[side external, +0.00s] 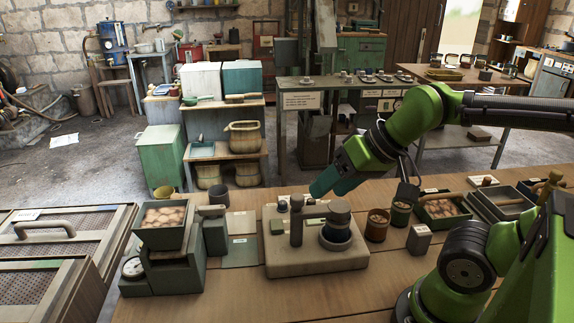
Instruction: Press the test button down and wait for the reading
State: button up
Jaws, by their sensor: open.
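A beige base block (316,262) on the wooden bench carries two upright round posts. The thinner grey post (296,222) is on the left and the thicker dark pulley-like one (336,231) is on the right. My gripper (318,191) reaches down from the right over the back of the base. It is open, with nothing seen between its fingers. Whether it touches anything is hidden. No reading is legible.
Left of the base stands a green scale-like device (163,262) with a dial and a tray of brown lumps. Right of it are a rust-brown cup (377,226), a grey box (419,239) and a crate (443,208). The bench front is clear.

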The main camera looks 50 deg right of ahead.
grip_shut()
dwell(1.3)
